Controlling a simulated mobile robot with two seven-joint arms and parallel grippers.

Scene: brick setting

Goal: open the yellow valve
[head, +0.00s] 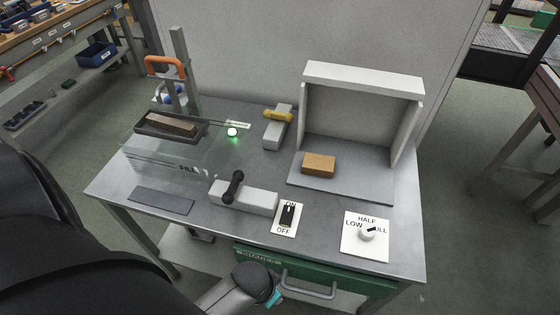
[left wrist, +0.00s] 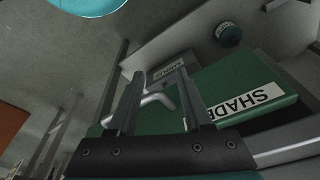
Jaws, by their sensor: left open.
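The yellow valve (head: 278,115) has a yellow handle lying crosswise on a grey block (head: 276,135) toward the back middle of the metal table. My left arm reaches in low at the front in the head view, and its fingertips are hidden there. In the left wrist view my left gripper (left wrist: 162,82) is open, its two fingers apart, facing a green drawer front (left wrist: 235,88). A grey bar handle (left wrist: 158,101) appears between the fingers; contact cannot be told. This gripper is far from the yellow valve. My right gripper is not in view.
A black lever (head: 233,187) on a grey block, an ON/OFF switch (head: 287,215) and a dial (head: 367,234) line the table's front. An open white box (head: 363,77) with a brown brick (head: 318,165) stands right. A tray (head: 145,123) and orange-handled clamp (head: 164,67) stand left.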

